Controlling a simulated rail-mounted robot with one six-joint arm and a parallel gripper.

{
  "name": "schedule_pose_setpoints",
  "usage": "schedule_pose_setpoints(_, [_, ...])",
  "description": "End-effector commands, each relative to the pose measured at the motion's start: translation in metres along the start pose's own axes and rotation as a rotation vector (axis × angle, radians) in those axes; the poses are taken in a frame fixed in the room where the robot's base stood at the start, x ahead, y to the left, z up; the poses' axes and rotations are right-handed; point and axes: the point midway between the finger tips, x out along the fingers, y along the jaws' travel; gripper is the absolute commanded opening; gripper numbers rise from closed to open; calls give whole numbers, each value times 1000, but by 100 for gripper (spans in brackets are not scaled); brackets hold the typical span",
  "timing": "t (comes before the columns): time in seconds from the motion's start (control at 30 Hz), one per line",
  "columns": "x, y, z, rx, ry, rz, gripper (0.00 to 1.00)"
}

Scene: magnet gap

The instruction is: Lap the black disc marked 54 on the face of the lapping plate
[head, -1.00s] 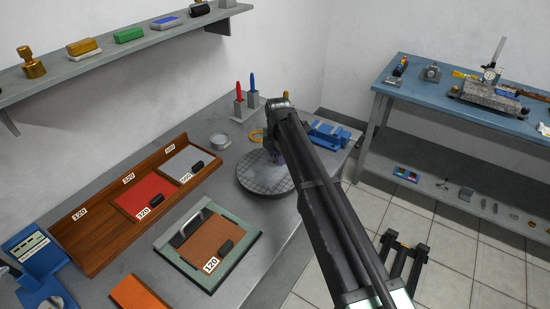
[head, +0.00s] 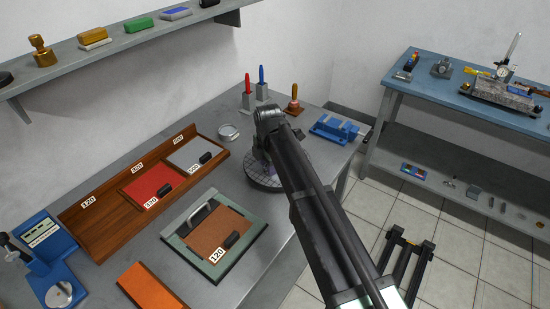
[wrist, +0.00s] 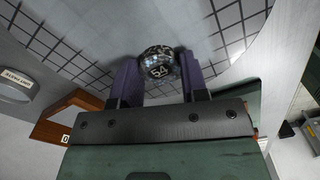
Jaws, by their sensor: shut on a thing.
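The black disc marked 54 (wrist: 157,68) sits between the two purple fingers of my gripper (wrist: 160,72) in the wrist view, and the fingers are shut on it. Its marked face is toward the wrist camera. The grey lapping plate (wrist: 85,60), scored with a dark grid, lies behind the disc. I cannot tell whether the disc touches it. In the head view the round lapping plate (head: 262,184) is on the bench, partly covered by my arm. My gripper is over it there, mostly hidden by the arm, and the disc is not discernible.
A green-framed board marked 120 (head: 176,243) lies nearer on the bench, beside a wooden tray (head: 110,222). A small round dish (head: 229,132), red and blue pens in holders (head: 248,98), a wooden-handled tool (head: 293,104) and a blue vise (head: 336,130) stand around the plate.

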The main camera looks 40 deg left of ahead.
Motion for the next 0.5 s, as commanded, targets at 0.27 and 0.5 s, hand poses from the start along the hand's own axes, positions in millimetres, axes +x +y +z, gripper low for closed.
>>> schedule_pose_setpoints(0.27, [0, 0, -1, 0, 0, 0, 16])
schedule_pose_setpoints(0.5, [0, 8, 17, 1, 0, 0, 16])
